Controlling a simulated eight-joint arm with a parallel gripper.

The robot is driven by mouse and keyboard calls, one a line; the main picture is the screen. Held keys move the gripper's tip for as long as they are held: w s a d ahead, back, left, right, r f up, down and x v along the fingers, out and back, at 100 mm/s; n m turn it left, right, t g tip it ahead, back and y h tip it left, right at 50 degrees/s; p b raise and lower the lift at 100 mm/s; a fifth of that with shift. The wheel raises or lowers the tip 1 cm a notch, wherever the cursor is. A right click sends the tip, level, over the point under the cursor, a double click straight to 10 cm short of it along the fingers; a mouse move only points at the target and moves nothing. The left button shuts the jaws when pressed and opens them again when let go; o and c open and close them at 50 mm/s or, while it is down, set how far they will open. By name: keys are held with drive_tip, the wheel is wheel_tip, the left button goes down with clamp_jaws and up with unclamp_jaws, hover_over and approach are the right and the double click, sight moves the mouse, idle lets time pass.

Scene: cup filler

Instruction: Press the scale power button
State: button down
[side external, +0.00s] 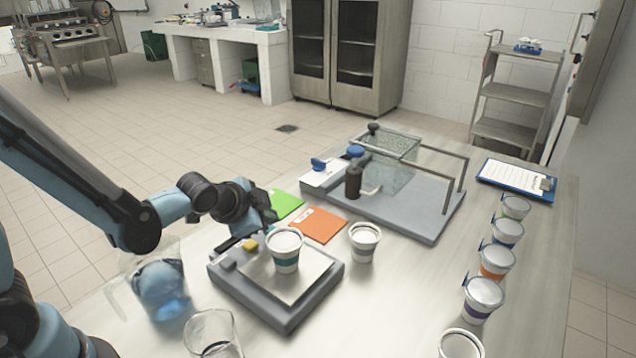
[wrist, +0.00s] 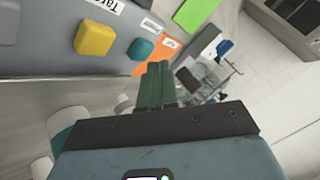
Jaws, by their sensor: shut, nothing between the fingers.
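The grey scale (side external: 262,305) stands on the table, with a white cup with a teal band (side external: 285,252) on its metal plate. In the wrist view its panel (wrist: 45,55) carries a yellow button (wrist: 95,38) by a "Tare" label and a teal button (wrist: 141,48) by a smaller label that I cannot read. The yellow button also shows in the side view (side external: 250,245). My gripper (side external: 271,217) is shut and empty above the scale's back edge. In the wrist view its fingertips (wrist: 158,66) appear just beside the teal button; contact cannot be told.
A green card (side external: 287,204) and an orange card (side external: 318,226) lie behind the scale. An open cup (side external: 364,242) stands to its right. A jug of blue liquid (side external: 160,285) and a clear beaker (side external: 213,335) stand left and in front. A grey-based rig (side external: 415,222) stands behind.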

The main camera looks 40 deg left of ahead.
drive_tip(key=shift+f, duration=0.1)
drive_tip(key=shift+f, duration=0.3)
drive_tip(key=shift+f, duration=0.2)
idle(0.4)
drive_tip(key=shift+r, duration=0.65)
drive_tip(key=shift+r, duration=3)
